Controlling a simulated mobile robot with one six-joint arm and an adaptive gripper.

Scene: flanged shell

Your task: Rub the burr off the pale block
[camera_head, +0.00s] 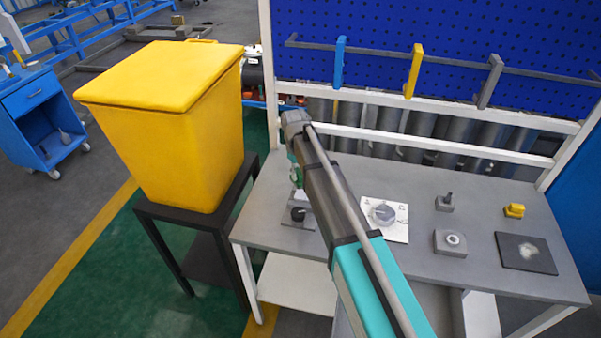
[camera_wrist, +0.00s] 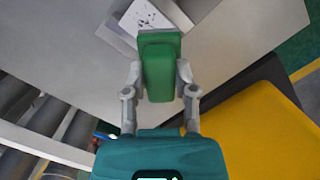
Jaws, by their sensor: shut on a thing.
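My gripper (camera_wrist: 160,82) is shut on a green block (camera_wrist: 160,62), held between its two grey fingers in the wrist view. A pale piece with a white, dark-speckled face (camera_wrist: 146,16) lies beyond the green block, cut by the top edge. The green block's far end overlaps its lower edge in the picture; I cannot tell whether they touch. I cannot make out the burr or be sure this piece is the pale block. In the head view my arm hides most of the gripper, over the bench's left end.
The grey bench (camera_head: 270,215) carries a white dial plate (camera_head: 397,231), a grey ringed block (camera_head: 440,248), a small knobbed grey piece (camera_head: 444,206), a yellow piece (camera_head: 514,210) and a dark smeared mat (camera_head: 512,259). A yellow bin (camera_head: 170,140) stands close left. A rail (camera_head: 450,65) runs behind.

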